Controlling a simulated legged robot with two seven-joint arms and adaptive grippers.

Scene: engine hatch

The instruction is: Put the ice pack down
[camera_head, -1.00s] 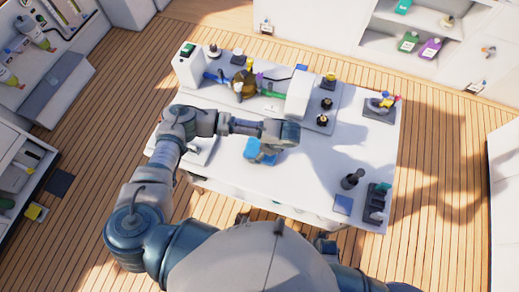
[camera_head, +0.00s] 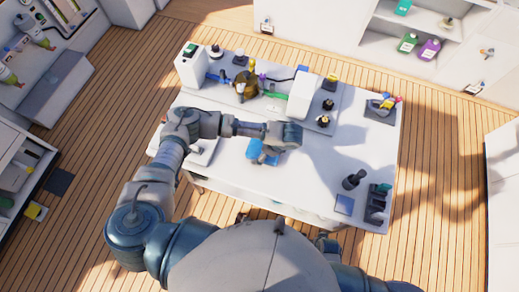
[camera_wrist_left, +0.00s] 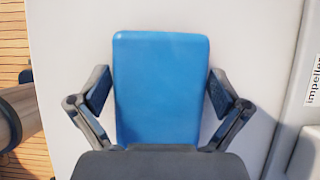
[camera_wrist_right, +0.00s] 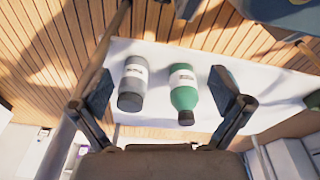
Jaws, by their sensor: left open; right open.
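The ice pack (camera_wrist_left: 162,85) is a flat blue block with rounded corners. In the left wrist view it lies between the spread fingers of my left gripper (camera_wrist_left: 160,95), with a thin gap at each side. In the head view the ice pack (camera_head: 262,152) shows over the white worktop (camera_head: 310,172), partly hidden by my left wrist. I cannot tell whether it rests flat on the surface. My right gripper (camera_wrist_right: 161,95) is open and empty, away from the ice pack.
In the right wrist view a grey bottle (camera_wrist_right: 133,84) and a green bottle (camera_wrist_right: 184,92) lie beyond the fingers.

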